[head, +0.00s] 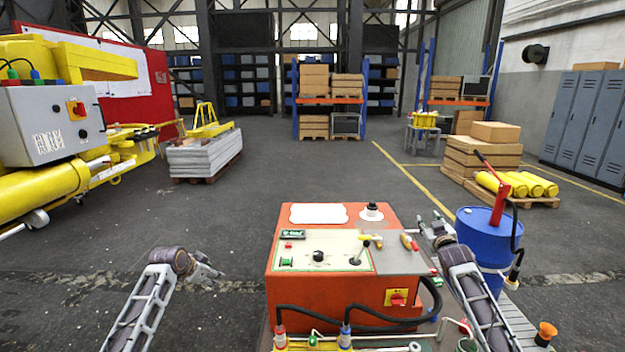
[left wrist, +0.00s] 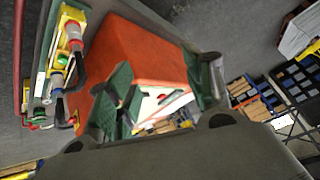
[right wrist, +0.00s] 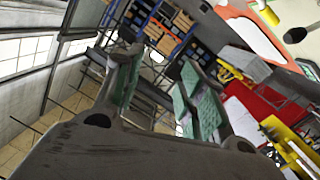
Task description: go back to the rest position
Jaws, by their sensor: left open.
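My left gripper (head: 208,270) hangs in the air to the left of the orange control cabinet (head: 335,290), apart from it. In the left wrist view its fingers (left wrist: 162,88) are spread with nothing between them, and the cabinet shows behind them. My right gripper (head: 433,226) is in the air at the cabinet's right side, near the blue barrel. In the right wrist view its green-padded fingers (right wrist: 160,85) stand apart and empty. Whether the right gripper touches anything is too small to tell in the head view.
A blue barrel (head: 488,245) with a red-handled pump (head: 500,195) stands close to my right arm. Yellow cylinders (head: 515,184) lie on a pallet behind it. A yellow machine with a grey switch box (head: 52,122) is at the left. The floor in the middle is clear.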

